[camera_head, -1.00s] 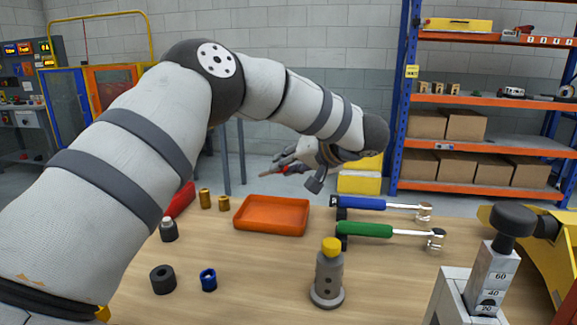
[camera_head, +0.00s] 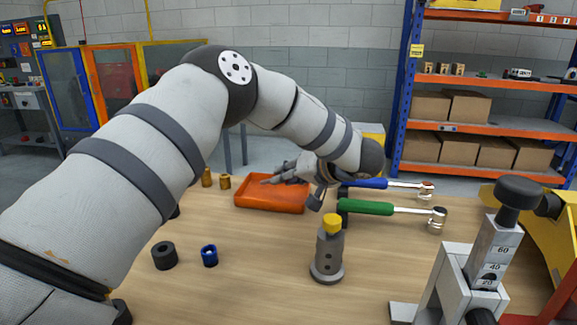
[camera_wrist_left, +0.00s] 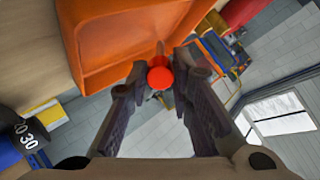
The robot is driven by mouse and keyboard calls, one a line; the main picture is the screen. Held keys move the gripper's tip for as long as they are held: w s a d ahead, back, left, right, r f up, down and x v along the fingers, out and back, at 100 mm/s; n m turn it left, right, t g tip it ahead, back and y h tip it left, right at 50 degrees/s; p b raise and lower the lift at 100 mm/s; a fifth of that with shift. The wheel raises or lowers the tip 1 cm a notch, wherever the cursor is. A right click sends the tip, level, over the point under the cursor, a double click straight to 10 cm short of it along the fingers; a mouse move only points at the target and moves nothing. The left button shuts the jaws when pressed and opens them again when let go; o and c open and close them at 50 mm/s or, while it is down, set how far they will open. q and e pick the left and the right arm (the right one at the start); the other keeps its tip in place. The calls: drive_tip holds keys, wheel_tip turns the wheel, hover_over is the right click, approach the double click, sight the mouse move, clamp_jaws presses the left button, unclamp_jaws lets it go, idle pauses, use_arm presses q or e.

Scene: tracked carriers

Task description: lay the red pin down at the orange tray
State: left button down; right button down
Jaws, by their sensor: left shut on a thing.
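The orange tray (camera_head: 268,207) lies on the far half of the wooden table. My left gripper (camera_head: 284,174) is over the tray's back right part, seen from the side and partly behind its own wrist. In the left wrist view my left gripper (camera_wrist_left: 161,72) is shut on the red pin (camera_wrist_left: 160,78), whose round red end faces the camera. The orange tray (camera_wrist_left: 105,40) shows beside the pin there. I cannot tell whether the pin touches the tray. The pin is hard to make out in the head view. My right gripper is not in view.
Blue-handled (camera_head: 368,183) and green-handled (camera_head: 368,207) tools lie right of the tray. A grey post with a yellow cap (camera_head: 328,250) stands in front. Two brass cylinders (camera_head: 224,181) are at left. A black ring (camera_head: 165,255) and a blue ring (camera_head: 209,255) lie nearer.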

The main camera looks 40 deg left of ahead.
use_arm(q)
drive_tip(key=shift+f, duration=0.35)
drive_tip(key=c, duration=1.3)
unclamp_jaws()
drive_tip(key=shift+c, duration=0.2)
drive_tip(key=v, duration=1.2)
drive_tip(key=shift+r, duration=0.1)
